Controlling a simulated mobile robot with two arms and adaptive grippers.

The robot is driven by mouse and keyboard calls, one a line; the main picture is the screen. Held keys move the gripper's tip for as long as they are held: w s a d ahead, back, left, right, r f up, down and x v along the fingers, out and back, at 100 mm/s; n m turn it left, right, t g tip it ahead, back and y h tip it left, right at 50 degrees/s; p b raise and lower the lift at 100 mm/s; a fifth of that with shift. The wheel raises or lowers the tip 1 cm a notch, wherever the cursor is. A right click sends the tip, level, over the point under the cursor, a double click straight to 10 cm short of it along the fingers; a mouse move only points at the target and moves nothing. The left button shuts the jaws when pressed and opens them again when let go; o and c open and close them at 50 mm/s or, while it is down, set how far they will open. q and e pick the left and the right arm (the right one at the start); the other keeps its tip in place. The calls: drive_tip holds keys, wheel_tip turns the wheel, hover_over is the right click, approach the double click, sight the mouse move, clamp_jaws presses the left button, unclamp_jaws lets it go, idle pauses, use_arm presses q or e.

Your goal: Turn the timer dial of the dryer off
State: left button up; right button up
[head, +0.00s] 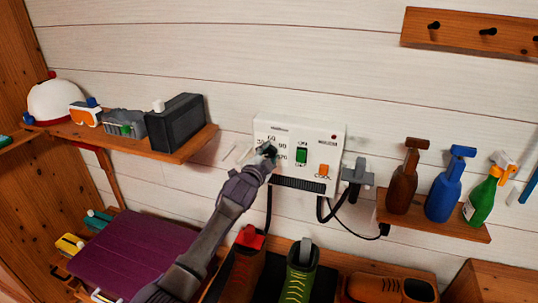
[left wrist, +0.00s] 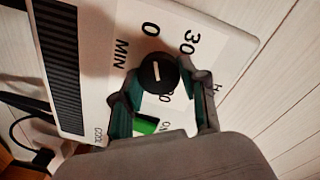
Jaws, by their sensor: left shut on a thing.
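The dryer (head: 328,141) is a white wall box with a vent slot along its lower edge. Its timer dial (left wrist: 157,74) is a round black knob with a white pointer line, among printed figures including 0 MIN and 30. In the left wrist view the line runs roughly between the 0 and the opposite side; which end points cannot be told. My left gripper (head: 266,155) reaches the dial from below in the head view and largely hides it. In the left wrist view its fingers (left wrist: 158,84) are closed around the dial. My right gripper is not in view.
A green switch (head: 301,156) and an orange cool switch (head: 323,170) sit right of the dial. A grey plug (head: 357,171) with a black cable is beside the box. A bottle shelf (head: 455,229) is at right, a goggles shelf (head: 192,149) at left, and boots (head: 301,278) below.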

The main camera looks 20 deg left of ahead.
use_arm(q)
drive_tip(key=shift+n, duration=0.4)
drive_tip(key=shift+f, duration=0.1)
drive_tip(key=o, duration=1.1)
drive_tip(key=shift+o, duration=0.2)
drive_tip(key=shift+s, duration=0.2)
drive_tip(key=s, duration=1.1)
drive_tip(key=shift+s+a+r, duration=0.3)
drive_tip(key=shift+s+a, duration=0.05)
drive_tip(key=shift+f, duration=0.1)
